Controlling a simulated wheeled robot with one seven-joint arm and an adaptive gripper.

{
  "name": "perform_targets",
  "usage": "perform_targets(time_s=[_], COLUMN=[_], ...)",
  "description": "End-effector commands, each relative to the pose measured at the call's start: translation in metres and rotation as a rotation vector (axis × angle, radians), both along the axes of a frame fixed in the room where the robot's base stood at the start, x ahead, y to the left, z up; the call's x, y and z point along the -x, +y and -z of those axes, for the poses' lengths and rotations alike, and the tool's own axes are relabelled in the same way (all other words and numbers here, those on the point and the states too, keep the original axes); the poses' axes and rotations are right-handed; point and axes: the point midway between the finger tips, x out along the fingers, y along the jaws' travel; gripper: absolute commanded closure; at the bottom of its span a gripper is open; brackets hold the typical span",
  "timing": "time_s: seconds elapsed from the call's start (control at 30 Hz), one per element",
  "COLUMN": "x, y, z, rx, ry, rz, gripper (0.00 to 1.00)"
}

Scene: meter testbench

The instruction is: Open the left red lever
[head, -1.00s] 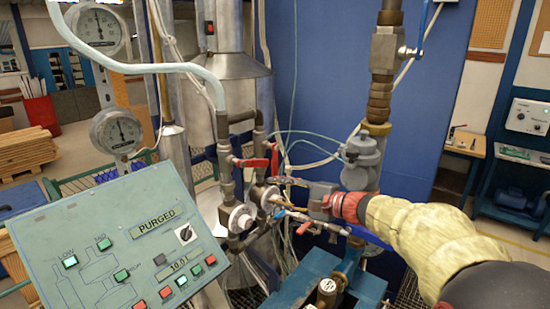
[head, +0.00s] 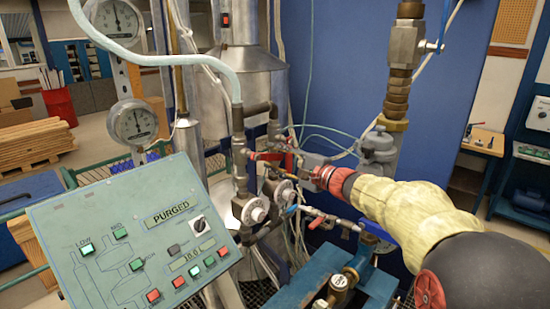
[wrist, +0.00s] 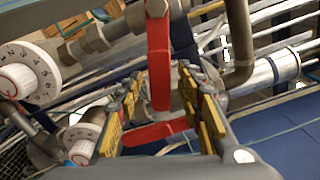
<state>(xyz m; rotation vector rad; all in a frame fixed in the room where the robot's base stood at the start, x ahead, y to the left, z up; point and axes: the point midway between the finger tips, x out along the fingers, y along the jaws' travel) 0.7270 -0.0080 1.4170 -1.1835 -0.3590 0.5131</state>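The left red lever (head: 266,155) points sideways to the right from the left pipe in the head view. In the wrist view the left red lever (wrist: 158,60) hangs down from the top, and its free end shows between my fingers. My gripper (wrist: 163,115) is open, with one yellow-padded finger on each side of that end; contact cannot be told. In the head view my gripper (head: 297,165) reaches in from the right at the levers. The right red lever (wrist: 155,133) lies crosswise beyond, between the fingers; my gripper partly hides it in the head view.
Two white dials (head: 256,211) (head: 285,191) sit below the levers on the pipes. A control panel (head: 110,225) reading PURGED stands at front left. Another red-handled valve (head: 318,222) is below my gripper. A thick brass-fitted pipe (head: 400,85) rises at right.

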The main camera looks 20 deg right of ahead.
Motion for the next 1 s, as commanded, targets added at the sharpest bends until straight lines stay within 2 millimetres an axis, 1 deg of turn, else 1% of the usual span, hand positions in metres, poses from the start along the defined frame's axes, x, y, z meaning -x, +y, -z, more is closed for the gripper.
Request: perform_targets(time_s=[0.2,0.83,1.0], x=[-0.0001,0.0002,0.0002], y=[0.0001,0.0001,0.0001], z=[-0.0001,0.0002,0.0004], rx=[0.001,0.001,0.001], ry=[-0.001,0.0,0.0], rz=[0.0,0.0,0.0], gripper=[0.64,1.0,1.0])
